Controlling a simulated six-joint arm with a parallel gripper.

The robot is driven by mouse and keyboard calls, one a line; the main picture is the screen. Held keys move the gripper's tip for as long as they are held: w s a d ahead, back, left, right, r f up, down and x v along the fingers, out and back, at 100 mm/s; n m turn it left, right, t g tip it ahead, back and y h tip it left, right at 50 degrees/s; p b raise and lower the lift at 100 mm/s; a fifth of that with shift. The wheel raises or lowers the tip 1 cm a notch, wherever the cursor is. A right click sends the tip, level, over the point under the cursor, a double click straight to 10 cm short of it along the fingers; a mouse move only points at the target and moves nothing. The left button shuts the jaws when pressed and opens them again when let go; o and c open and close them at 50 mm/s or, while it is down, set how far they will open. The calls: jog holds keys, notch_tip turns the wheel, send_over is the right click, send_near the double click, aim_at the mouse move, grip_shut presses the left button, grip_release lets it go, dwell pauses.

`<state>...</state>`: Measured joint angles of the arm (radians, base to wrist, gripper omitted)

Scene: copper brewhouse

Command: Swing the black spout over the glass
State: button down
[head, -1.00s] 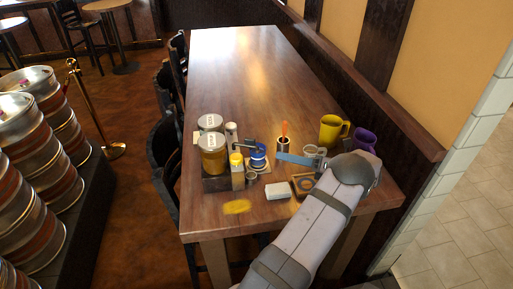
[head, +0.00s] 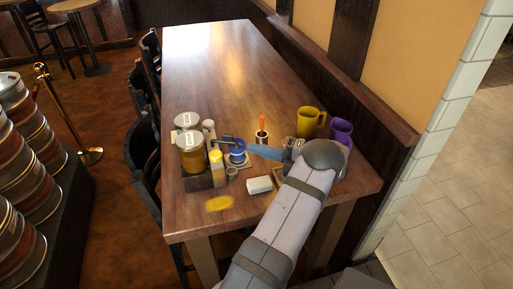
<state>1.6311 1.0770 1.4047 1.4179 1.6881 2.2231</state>
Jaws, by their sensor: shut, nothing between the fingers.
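The black spout (head: 222,140) is a thin dark arm that sticks out to the left from the top of a blue round body (head: 237,157) near the front of the table. My gripper (head: 250,149) has light blue fingers, shut and empty. Its tip points left and lies just right of the blue body; I cannot tell whether they touch. A small grey cup (head: 231,173) stands in front of the blue body. I cannot tell whether it is the glass. My arm covers part of the table to the right.
Two lidded jars (head: 191,140) and a yellow bottle (head: 216,170) stand close on the left. A pot with an orange handle (head: 262,136), a yellow mug (head: 310,122) and a purple mug (head: 341,132) stand behind. A white block (head: 260,185) lies in front. The far table (head: 220,60) is clear.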

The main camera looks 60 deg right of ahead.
aim_at(224, 140)
jog(key=w+a+p, duration=0.1)
jog(key=w, duration=0.7)
